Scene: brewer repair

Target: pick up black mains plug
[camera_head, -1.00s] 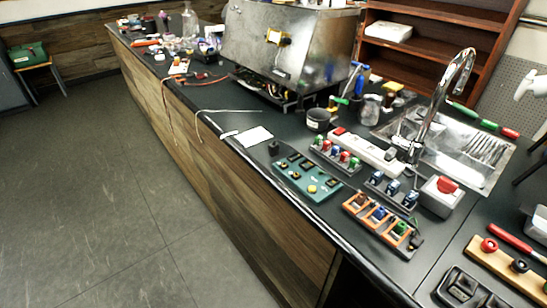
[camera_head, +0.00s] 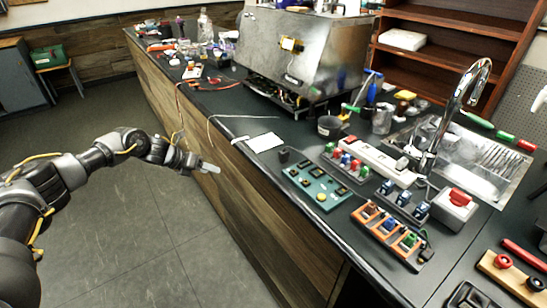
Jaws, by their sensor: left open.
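A small black block that looks like the mains plug (camera_head: 283,155) stands on the dark counter, between a white card (camera_head: 264,142) and a green board (camera_head: 318,187). It is too small to make out pins. My left gripper (camera_head: 208,168) is out over the floor in front of the counter's wood side, to the left of the plug and apart from it. Its jaws are open and look empty. My right gripper is not in view.
A white power strip (camera_head: 376,160), an orange rack (camera_head: 388,234) and a red-buttoned box (camera_head: 455,207) crowd the counter right of the plug. The metal brewer (camera_head: 300,55) stands behind. A thin cable (camera_head: 209,132) hangs over the front edge near my left gripper.

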